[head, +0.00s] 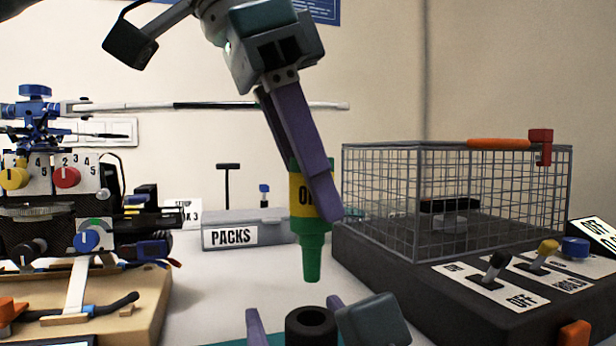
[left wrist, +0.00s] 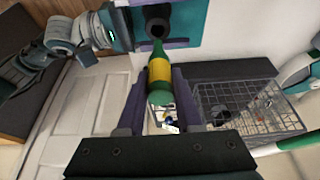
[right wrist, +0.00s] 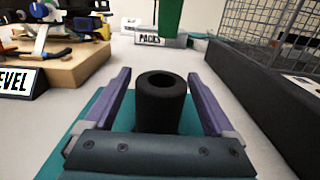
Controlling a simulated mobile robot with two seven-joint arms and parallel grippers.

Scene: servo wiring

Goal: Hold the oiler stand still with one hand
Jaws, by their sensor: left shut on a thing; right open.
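The oiler (head: 313,225) is a green bottle with a yellow label, held upright with its nozzle down. My left gripper (head: 322,205) is shut on it; the left wrist view shows the bottle (left wrist: 159,72) between the purple fingers. The oiler stand (head: 311,325) is a black hollow cylinder below the nozzle, apart from it. In the right wrist view the stand (right wrist: 160,100) rises from a teal mat (right wrist: 75,150). My right gripper (right wrist: 162,85) is open, with one finger on each side of the stand and gaps visible between them.
A wire cage (head: 455,195) on a dark base with switches stands at the right. A grey box labelled PACKS (head: 245,230) is behind the oiler. A mechanism on a wooden board (head: 140,295) fills the left. White table shows between them.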

